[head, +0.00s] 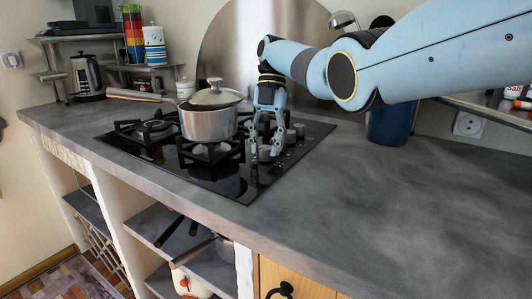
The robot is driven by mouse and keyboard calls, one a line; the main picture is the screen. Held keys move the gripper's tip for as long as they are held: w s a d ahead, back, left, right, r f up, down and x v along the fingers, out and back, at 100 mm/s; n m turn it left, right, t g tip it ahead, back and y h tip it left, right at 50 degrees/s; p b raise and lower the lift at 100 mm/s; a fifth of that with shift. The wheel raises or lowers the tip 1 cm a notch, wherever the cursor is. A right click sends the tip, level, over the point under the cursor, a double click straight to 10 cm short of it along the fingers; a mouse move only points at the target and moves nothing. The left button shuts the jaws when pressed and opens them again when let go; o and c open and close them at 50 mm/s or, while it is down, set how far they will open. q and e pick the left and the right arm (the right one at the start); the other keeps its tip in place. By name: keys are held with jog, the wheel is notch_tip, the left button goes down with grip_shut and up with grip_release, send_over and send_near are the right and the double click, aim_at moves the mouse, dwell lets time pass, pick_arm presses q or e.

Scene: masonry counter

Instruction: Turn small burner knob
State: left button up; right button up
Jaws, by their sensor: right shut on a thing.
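The black glass hob (232,186) is set into the grey counter, with several grey knobs along its right side. My right gripper (265,151) reaches down from above, and its fingers are shut on one of these knobs (264,154), near the front of the group. The fingers partly hide the knob, and its pointer is too small to read. Other knobs (290,136) show just behind and to the right of the fingers. A burner (152,130) with a black grate is bare at the left. My left gripper is not in view.
A blue container (388,125) stands behind to the right. The counter's right part (400,205) is clear. A kettle (87,77) stands at the back left.

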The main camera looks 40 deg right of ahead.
jog(key=shift+n+g+b, duration=0.3)
jog(key=shift+n, duration=0.4)
jog(key=shift+h, duration=0.3)
jog(key=o, duration=1.1)
jog(key=shift+o, duration=0.2)
